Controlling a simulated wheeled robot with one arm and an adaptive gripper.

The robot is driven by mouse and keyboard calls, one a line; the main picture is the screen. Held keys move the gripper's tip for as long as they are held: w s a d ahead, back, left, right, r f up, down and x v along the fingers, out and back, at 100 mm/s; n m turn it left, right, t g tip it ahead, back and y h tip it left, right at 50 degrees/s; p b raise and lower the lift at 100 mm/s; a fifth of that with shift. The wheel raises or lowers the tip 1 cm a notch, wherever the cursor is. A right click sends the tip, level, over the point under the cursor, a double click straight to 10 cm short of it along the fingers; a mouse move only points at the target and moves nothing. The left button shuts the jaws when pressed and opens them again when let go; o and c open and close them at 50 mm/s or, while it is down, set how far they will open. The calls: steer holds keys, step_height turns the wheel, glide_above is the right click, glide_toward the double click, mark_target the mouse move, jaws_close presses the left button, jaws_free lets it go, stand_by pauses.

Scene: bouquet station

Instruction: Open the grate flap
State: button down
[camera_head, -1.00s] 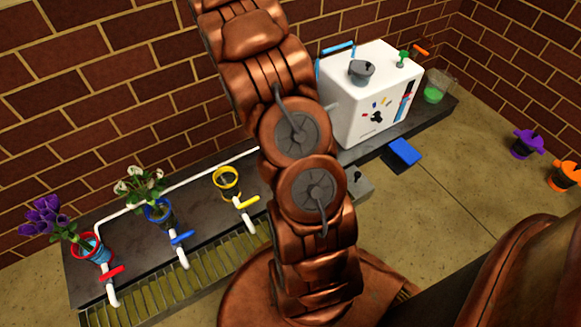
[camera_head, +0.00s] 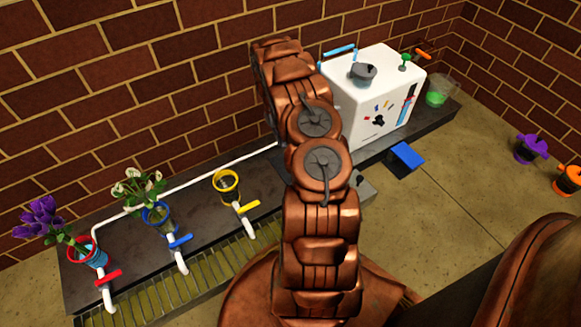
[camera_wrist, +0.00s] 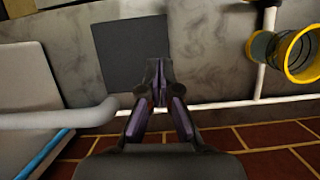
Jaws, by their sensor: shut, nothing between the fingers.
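My gripper (camera_wrist: 158,92) shows in the wrist view, its fingers shut with nothing between them. It points at a flat dark square plate (camera_wrist: 128,50) on the grey counter; the fingertips overlap its right edge in the picture. I cannot tell whether they touch it, or whether this plate is the grate flap. It looks flat, with no raised edge. A slatted grate (camera_head: 205,272) runs along the counter's front edge.
A white machine (camera_head: 365,110) stands right of my arm, its side and a thick grey bar (camera_wrist: 60,118) near my gripper. A yellow-rimmed holder (camera_head: 227,186) is left.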

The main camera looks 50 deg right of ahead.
steer(key=b+x, duration=0.3)
steer(key=x, duration=0.7)
steer(key=shift+f+b, duration=0.15)
steer(key=shift+b, duration=0.15)
steer(key=shift+s+a+r+b, duration=0.1)
steer(key=shift+s+a+b, duration=0.15)
steer(key=shift+s, duration=0.35)
steer(key=shift+s+a+r+b, duration=0.1)
steer(key=shift+s+a+b, duration=0.1)
steer(key=shift+s, duration=0.4)
steer(key=shift+s+a+r+b, duration=0.1)
steer(key=shift+s+a+b, duration=0.15)
steer(key=shift+s, duration=0.35)
steer(key=s+t+p, duration=0.1)
steer(key=p, duration=0.2)
steer(key=s+r+t+p, duration=0.1)
steer(key=p, duration=0.2)
steer(key=shift+s+a+r+h+p, duration=0.1)
steer(key=shift+a+r+h+p, duration=0.1)
steer(key=shift+a+h+p, duration=0.15)
steer(key=shift+s+p, duration=0.2)
steer(key=shift+p, duration=0.25)
steer(key=shift+f, duration=0.1)
